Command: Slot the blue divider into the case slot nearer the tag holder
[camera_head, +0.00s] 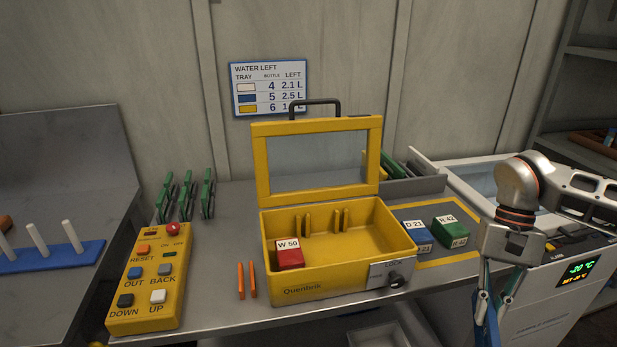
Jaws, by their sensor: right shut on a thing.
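The yellow case (330,283) stands open on the bench, with its windowed lid (260,163) upright. Two pairs of yellow ribs on its inner back wall form a left slot (302,225) and a right slot (341,220). A red block marked W 50 (289,257) sits inside at the left. My right gripper (485,302) points down, right of the case, shut on a blue thing, probably the divider, mostly hidden and cut by the frame. My left gripper is out of view.
A yellow button box (150,277) and two orange sticks (246,280) lie left of the case. Blue (417,238) and green (451,232) blocks stand right of it. Green clips (186,195) stand behind left.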

